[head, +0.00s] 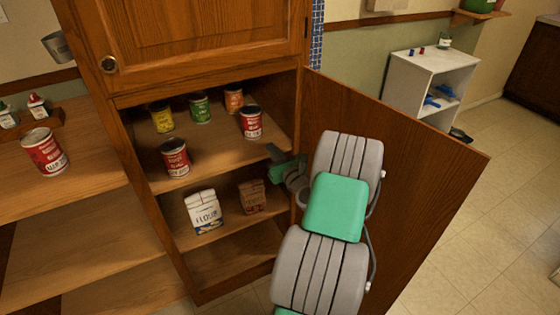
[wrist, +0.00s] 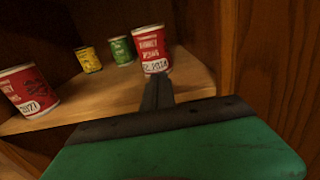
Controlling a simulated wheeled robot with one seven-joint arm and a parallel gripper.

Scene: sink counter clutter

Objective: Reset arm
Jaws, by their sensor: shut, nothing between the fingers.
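My gripper (head: 273,151) is inside the open wooden cabinet, at the right side of its upper shelf (head: 215,150). In the wrist view its fingers (wrist: 157,92) are together with nothing between them. They point toward a red can (wrist: 151,48), which also shows in the head view (head: 251,123). I cannot tell whether they touch it. My arm comes in from the lower right, in front of the open cabinet door (head: 420,165), and hides part of it.
The shelf also holds another red can (head: 175,157), a yellow can (head: 161,117), a green can (head: 200,108) and an orange can (head: 234,99). Flour (head: 203,211) and a brown package (head: 252,195) stand below. A red can (head: 44,151) stands on the left counter. A white shelf unit (head: 433,68) stands behind.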

